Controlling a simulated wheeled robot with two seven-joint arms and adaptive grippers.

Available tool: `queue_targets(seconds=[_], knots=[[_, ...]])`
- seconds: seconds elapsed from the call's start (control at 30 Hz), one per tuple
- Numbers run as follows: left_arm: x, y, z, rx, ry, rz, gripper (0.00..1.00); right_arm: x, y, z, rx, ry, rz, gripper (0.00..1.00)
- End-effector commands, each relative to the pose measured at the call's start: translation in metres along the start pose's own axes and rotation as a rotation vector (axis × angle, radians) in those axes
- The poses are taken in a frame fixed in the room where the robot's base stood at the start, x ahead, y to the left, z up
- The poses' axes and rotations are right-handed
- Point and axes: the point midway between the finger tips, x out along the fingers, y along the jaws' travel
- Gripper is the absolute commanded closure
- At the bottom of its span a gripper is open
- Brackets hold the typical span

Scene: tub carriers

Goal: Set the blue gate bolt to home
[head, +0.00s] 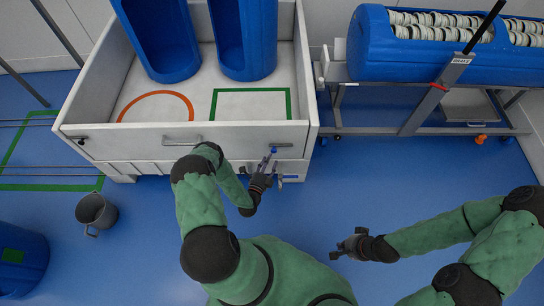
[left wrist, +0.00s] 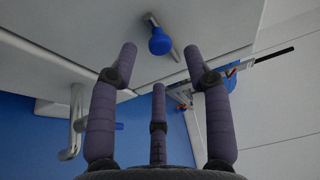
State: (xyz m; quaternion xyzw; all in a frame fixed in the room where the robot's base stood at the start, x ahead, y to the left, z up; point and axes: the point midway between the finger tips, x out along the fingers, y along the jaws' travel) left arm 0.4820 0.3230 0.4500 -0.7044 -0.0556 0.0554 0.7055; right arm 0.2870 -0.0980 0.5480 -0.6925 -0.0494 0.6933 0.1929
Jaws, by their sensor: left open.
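The blue gate bolt (head: 273,150) is on the right part of the white carrier's front gate (head: 130,141). In the left wrist view its round blue knob (left wrist: 159,42) stands out from a metal rod. My left gripper (head: 266,163) is close in front of the bolt. In the left wrist view the fingers of my left gripper (left wrist: 158,62) are spread, with the knob ahead between the tips and nothing gripped. My right gripper (head: 343,249) hangs over the open floor, far from the gate; its finger opening is too small to judge.
Two blue tubs (head: 163,45) stand in the carrier, behind an orange ring and a green rectangle. A second blue-tipped fitting (head: 281,178) sits lower on the gate. A rack with a blue tub (head: 400,65) stands right. A grey bucket (head: 95,212) is on the floor left.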

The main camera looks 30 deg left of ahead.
Motion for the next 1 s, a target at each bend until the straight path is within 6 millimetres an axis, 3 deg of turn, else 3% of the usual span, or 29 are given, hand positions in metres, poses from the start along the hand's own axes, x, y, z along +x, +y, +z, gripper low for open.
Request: queue_targets(seconds=[0.1,0.3,0.67,0.83,1.0], knots=[[0.019,0.001,-0.001,0.000,0.003,-0.001,0.50,0.008,0.003,0.000,0.000,0.000,0.000,1.00],[0.036,0.001,0.000,-0.001,0.000,0.001,0.50,0.013,0.004,-0.001,0.000,0.000,0.000,1.00],[0.040,0.000,0.000,-0.002,0.000,0.001,0.50,0.013,0.004,-0.001,0.000,0.000,0.000,1.00],[0.040,0.000,0.000,-0.002,0.000,0.001,0.98,0.013,0.004,-0.001,0.000,0.000,0.000,1.00],[0.040,0.000,0.000,-0.002,0.000,0.002,1.00,0.013,0.004,0.000,0.000,0.000,0.000,1.00]])
